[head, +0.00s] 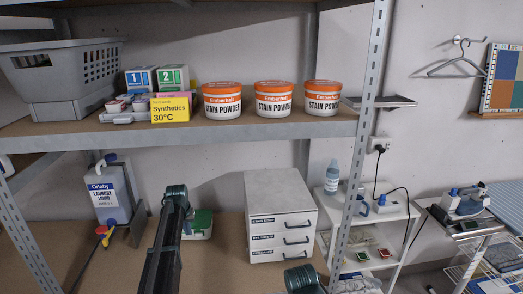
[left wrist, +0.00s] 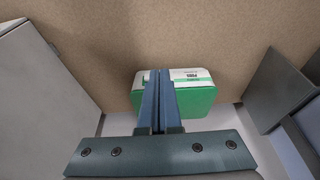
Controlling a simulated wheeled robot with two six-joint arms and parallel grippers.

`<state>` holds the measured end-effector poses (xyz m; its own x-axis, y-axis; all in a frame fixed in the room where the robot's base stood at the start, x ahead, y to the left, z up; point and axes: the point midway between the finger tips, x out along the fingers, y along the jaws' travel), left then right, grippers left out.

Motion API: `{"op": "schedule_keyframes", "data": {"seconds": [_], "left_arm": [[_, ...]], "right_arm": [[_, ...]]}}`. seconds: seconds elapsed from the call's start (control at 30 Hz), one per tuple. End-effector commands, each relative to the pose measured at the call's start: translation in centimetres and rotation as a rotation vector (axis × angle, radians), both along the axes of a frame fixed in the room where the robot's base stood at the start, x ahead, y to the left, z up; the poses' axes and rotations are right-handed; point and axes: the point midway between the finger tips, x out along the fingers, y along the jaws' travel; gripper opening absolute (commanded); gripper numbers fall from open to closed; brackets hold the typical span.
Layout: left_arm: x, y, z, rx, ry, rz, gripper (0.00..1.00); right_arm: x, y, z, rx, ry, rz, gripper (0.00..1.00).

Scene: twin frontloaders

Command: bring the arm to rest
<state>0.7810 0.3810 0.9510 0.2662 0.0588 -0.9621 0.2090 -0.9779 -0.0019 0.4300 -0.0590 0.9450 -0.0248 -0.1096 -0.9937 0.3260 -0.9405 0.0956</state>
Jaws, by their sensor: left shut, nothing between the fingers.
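My left arm (head: 165,240) rises from the bottom of the head view in front of the lower shelf. In the left wrist view my left gripper (left wrist: 159,72) is shut, its two blue-grey fingers together with nothing between them. Beyond the fingers, a green box with a white label (left wrist: 195,98) is partly hidden by them; whether they touch it I cannot tell. The box also shows in the head view (head: 203,222), partly behind my arm. A part of my right arm (head: 300,279) shows at the bottom; its gripper is out of view.
A drawer unit (head: 281,215) stands right of the green box, and a laundry liquid container (head: 108,195) stands left. The upper shelf (head: 225,127) holds a grey basket (head: 60,75), stain powder tubs (head: 272,99) and small boxes. A metal post (head: 362,130) is at the right.

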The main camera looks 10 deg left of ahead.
Motion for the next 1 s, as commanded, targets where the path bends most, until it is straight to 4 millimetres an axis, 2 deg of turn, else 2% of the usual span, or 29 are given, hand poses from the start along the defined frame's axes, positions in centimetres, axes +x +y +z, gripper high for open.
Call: {"op": "schedule_keyframes", "data": {"seconds": [0.03, 0.17, 0.2, 0.27, 0.3, 0.4, 0.5, 0.6, 0.73, 0.83, 1.0], "left_arm": [[-1.5, -2.6, -0.1, 0.0, 0.012, -0.027, 0.0], [-6.2, -10.3, -0.3, 0.004, 0.067, -0.114, 0.0], [-7.9, -12.8, -0.4, 0.006, 0.084, -0.144, 0.0], [-10.7, -16.2, -0.5, 0.011, 0.113, -0.188, 0.0], [-12.7, -18.4, -0.6, 0.017, 0.134, -0.22, 0.0], [-18.1, -23.2, -0.7, 0.032, 0.183, -0.298, 0.0], [-23.6, -26.9, -0.7, 0.053, 0.231, -0.37, 0.0], [-28.3, -29.4, -0.7, 0.073, 0.271, -0.433, 0.0], [-32.8, -31.1, -0.7, 0.097, 0.309, -0.489, 0.0], [-34.6, -31.7, -0.7, 0.109, 0.324, -0.513, 0.0], [-35.3, -32.0, -0.7, 0.115, 0.333, -0.524, 0.0]], "right_arm": [[0.0, 0.0, 0.0, 0.0, 0.0, 0.0, 0.0], [0.0, 0.0, 0.0, 0.0, 0.0, 0.0, 0.0], [0.0, 0.0, 0.0, 0.0, 0.0, 0.0, 0.0], [0.0, 0.0, 0.0, 0.0, 0.0, 0.0, 0.0], [0.0, 0.0, 0.0, 0.0, 0.0, 0.0, 0.0], [0.0, 0.0, 0.0, 0.0, 0.0, 0.0, 0.0], [0.0, 0.0, 0.0, 0.0, 0.0, 0.0, 0.0], [0.0, 0.0, 0.0, 0.0, 0.0, 0.0, 0.0], [0.0, 0.0, 0.0, 0.0, 0.0, 0.0, 0.0], [0.0, 0.0, 0.0, 0.0, 0.0, 0.0, 0.0], [0.0, 0.0, 0.0, 0.0, 0.0, 0.0, 0.0]]}}
